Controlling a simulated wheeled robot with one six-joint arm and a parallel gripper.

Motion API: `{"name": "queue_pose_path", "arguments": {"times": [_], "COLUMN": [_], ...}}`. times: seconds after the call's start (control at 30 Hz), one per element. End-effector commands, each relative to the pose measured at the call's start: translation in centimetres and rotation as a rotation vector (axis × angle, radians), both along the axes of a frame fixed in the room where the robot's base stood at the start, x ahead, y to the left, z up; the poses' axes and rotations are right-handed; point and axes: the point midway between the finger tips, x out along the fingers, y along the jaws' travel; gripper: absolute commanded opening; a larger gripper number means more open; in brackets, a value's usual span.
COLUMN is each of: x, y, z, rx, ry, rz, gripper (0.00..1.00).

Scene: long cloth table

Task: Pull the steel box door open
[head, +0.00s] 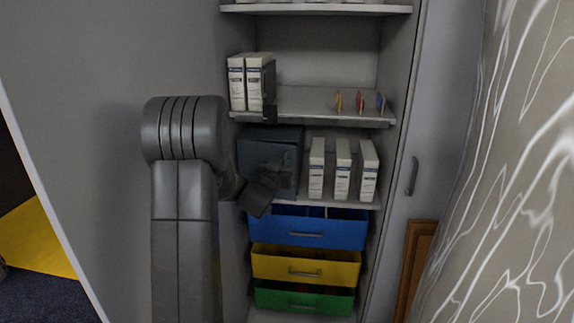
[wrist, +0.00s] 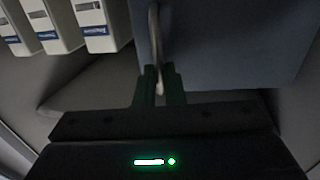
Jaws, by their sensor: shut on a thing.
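The steel box (head: 258,146) is dark grey and stands on the middle shelf of the cabinet, at the left. My gripper (head: 278,178) is in front of it and hides its lower front. In the wrist view, the flat blue-grey face of the box door (wrist: 225,40) fills the upper right. A thin metal handle (wrist: 154,35) runs down from the door's left side into my gripper (wrist: 160,86), whose two fingers are shut on it. I cannot tell whether the door is shut or slightly ajar.
White binders (head: 343,170) stand right of the box, close to my gripper. Other binders (head: 250,82) and small figures (head: 359,101) are on the shelf above. A blue drawer (head: 300,229), a yellow drawer (head: 303,265) and a green drawer (head: 303,299) are below. A cabinet door (head: 440,90) is at right.

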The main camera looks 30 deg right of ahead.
Motion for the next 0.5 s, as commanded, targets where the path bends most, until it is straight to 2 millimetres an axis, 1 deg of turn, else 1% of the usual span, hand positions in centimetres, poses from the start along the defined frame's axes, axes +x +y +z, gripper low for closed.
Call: {"name": "queue_pose_path", "arguments": {"times": [0.03,0.2,0.4,0.5], "x": [-0.1,-0.8,-1.1,-1.2], "y": [0.8,3.0,5.3,6.1], "z": [-0.1,-0.1,0.0,0.1], "rx": [-0.001,0.000,-0.001,-0.002], "ry": [0.001,0.002,0.002,0.002], "rz": [0.006,0.008,0.011,0.011], "gripper": [0.00,0.00,0.00,0.00]}}
